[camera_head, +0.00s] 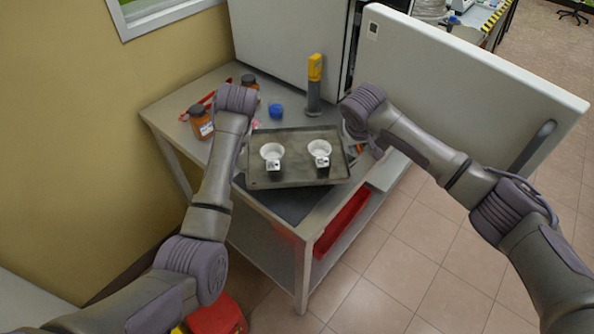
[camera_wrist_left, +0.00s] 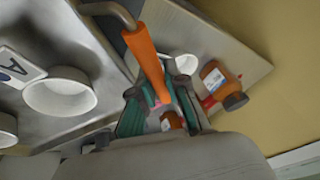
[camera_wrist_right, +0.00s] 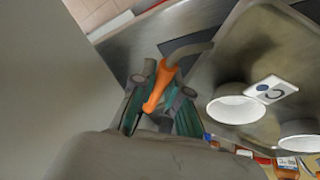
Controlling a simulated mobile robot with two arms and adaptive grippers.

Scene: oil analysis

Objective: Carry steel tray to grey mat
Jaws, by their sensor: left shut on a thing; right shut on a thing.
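The steel tray (camera_head: 297,173) is a dark rectangular pan over the side table. It carries two white cups (camera_head: 271,151) (camera_head: 319,148) with small labels. My left gripper (camera_wrist_left: 160,108) is shut on the tray's orange-sleeved handle (camera_wrist_left: 147,52) at its left side. My right gripper (camera_wrist_right: 158,98) is shut on the other orange-sleeved handle (camera_wrist_right: 159,86) at its right side. The dark grey mat (camera_head: 287,205) shows past the tray's near edge and is mostly hidden beneath it. The tray looks about level; I cannot tell the gap below it.
Brown bottles (camera_head: 200,123), a blue object (camera_head: 276,111) and a yellow-grey instrument (camera_head: 314,85) stand behind the tray. A red bin (camera_head: 342,222) sits on the lower shelf. A white cabinet's open door (camera_head: 470,85) stands at the right. Floor is free front right.

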